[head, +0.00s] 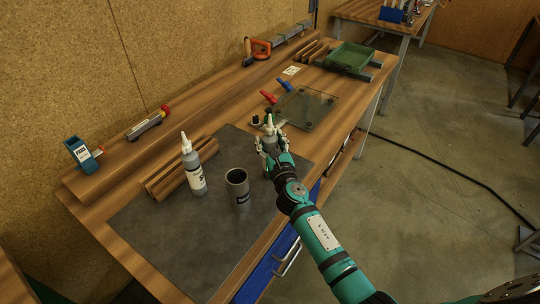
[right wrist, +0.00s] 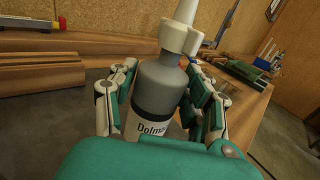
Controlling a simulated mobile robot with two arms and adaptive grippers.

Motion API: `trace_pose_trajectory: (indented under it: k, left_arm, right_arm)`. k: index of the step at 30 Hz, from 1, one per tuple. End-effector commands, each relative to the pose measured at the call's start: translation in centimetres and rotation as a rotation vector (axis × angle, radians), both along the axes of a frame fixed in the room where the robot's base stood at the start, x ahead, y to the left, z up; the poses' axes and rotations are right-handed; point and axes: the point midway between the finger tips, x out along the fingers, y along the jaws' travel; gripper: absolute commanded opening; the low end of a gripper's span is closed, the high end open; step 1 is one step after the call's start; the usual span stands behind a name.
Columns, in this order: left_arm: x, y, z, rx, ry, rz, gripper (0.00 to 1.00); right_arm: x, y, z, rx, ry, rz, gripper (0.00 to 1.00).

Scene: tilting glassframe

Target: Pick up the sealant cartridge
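A grey bottle-shaped cartridge with a white collar, a pale nozzle and a label reading "Dolma…" (right wrist: 160,85) stands upright between the fingers of my right gripper (right wrist: 162,95). In the head view the cartridge (head: 269,129) and my right gripper (head: 271,144) are at the right side of the dark mat. The fingers lie along both sides of the body; whether they press on it is hard to see. A second grey bottle (head: 194,170) with a white nozzle and label stands upright at left on the mat. My left gripper is out of view.
A dark open cup (head: 237,186) stands on the mat (head: 150,235) left of my right gripper. Wooden strips (head: 170,175) lie behind the left bottle. A glass pane (head: 305,108), red and blue clamps (head: 275,92) and a green tray (head: 349,57) lie farther back.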

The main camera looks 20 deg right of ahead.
Motion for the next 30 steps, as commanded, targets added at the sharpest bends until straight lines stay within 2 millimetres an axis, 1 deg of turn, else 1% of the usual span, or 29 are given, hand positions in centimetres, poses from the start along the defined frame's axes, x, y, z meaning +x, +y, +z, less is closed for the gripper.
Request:
trace_pose_trajectory:
  k: [1,10,11,26,30]
  left_arm:
    - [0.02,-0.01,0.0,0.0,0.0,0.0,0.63]
    - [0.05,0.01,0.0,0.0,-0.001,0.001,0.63]
    - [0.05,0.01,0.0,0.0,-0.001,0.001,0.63]
    - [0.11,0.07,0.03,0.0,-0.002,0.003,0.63]
    - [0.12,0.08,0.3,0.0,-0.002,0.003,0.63]
  right_arm:
    - [-0.01,0.0,-0.01,0.0,0.0,0.0,0.41]
    - [-0.03,0.0,-0.03,0.0,0.0,0.0,0.01]
    - [-0.03,0.0,-0.03,0.0,0.0,0.0,0.0]
    - [0.0,0.01,0.1,0.0,-0.002,0.0,0.0]
    - [0.01,0.0,0.55,-0.001,-0.003,0.001,0.0]
